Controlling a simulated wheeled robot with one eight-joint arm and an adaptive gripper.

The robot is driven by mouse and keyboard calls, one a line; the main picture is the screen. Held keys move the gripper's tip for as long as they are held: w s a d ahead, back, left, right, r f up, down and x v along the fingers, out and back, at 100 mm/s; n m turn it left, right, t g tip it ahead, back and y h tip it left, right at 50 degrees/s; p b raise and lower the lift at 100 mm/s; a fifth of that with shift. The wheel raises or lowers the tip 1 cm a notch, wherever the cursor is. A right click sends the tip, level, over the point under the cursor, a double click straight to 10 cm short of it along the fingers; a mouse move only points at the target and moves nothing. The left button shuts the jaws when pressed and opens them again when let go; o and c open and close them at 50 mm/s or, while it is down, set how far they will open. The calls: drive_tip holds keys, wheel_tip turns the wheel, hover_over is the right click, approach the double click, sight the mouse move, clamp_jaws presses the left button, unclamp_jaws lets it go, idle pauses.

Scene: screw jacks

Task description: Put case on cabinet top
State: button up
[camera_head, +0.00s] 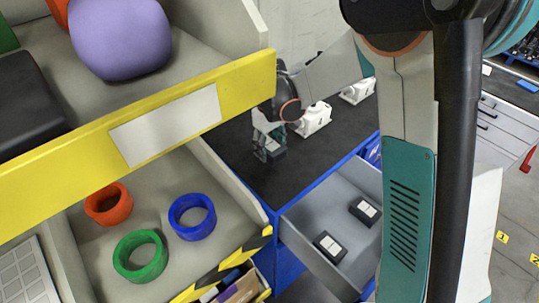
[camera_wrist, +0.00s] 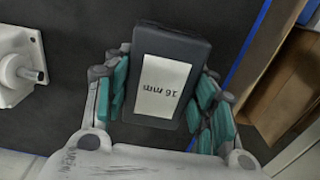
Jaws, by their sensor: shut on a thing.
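The case (camera_wrist: 170,45) is a small dark box with a white "16 mm" label, seen in the wrist view between the teal finger pads. My gripper (camera_wrist: 163,90) is shut on it from both sides. In the head view my gripper (camera_head: 268,142) points down over the black cabinet top (camera_head: 295,172), near its left part. The case is small and dark there, low between the fingers, and I cannot tell whether it touches the surface. The cabinet top has a blue front edge.
White screw jacks (camera_head: 314,120) stand on the cabinet top just right of my gripper. An open grey drawer (camera_head: 310,212) below holds two dark labelled cases (camera_head: 330,246). At left, a yellow-fronted shelf bin (camera_head: 150,130) rises near the cabinet. The front middle of the top is clear.

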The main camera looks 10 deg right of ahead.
drive_tip(key=shift+f, duration=1.95)
drive_tip(key=shift+b, duration=0.3)
drive_tip(key=shift+f, duration=0.2)
drive_tip(key=o, duration=1.3)
drive_tip(key=shift+r, duration=0.1)
drive_tip(key=shift+r, duration=0.1)
